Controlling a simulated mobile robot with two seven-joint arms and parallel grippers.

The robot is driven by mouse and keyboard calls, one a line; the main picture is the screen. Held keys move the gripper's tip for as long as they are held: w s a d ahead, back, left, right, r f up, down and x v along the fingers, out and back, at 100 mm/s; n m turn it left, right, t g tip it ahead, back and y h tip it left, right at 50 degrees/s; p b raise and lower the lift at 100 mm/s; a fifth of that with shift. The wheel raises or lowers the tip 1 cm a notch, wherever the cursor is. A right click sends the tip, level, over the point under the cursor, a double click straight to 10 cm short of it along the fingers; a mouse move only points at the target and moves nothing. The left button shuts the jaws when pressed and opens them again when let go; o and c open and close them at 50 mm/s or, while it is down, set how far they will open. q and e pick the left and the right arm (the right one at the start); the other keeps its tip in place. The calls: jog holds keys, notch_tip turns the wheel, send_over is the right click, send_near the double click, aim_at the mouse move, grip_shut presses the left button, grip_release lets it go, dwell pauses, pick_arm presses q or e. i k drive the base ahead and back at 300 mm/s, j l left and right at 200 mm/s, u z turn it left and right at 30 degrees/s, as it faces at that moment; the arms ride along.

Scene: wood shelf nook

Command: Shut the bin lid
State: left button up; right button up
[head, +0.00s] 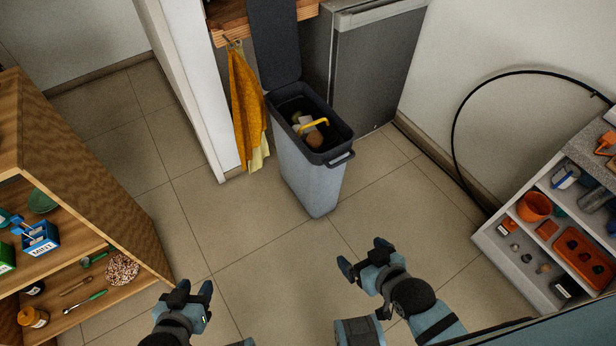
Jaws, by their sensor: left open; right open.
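The bin (312,180) stands on the tiled floor in the upper middle, with a light grey body and a dark rim. Its dark lid (274,45) stands open, upright at the back of the rim; its top runs out of the frame. Inside the bin some rubbish shows, with a yellow curved piece on top. My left gripper (189,290) is open and empty, low in the picture, in front of the bin and to its left. My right gripper (362,256) is open and empty, nearer the bin, below and to its right. Neither touches the bin.
A yellow cloth (247,110) hangs just left of the bin. A grey cabinet (375,70) stands behind it. A wooden shelf (90,215) is at left, a white shelf (525,240) with pots at right. The floor before the bin is clear.

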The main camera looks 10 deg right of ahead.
aim_at(273, 24)
jog(key=l+u, duration=0.15)
jog(key=u, duration=0.3)
jog(key=i+l+u, duration=0.1)
jog(key=u, duration=0.35)
jog(key=l+u, duration=0.2)
jog(key=u, duration=0.2)
jog(key=l+u, duration=0.2)
jog(key=l, duration=0.15)
jog(key=k+l+u, duration=0.2)
jog(key=l+u, duration=0.2)
jog(key=l, duration=0.2)
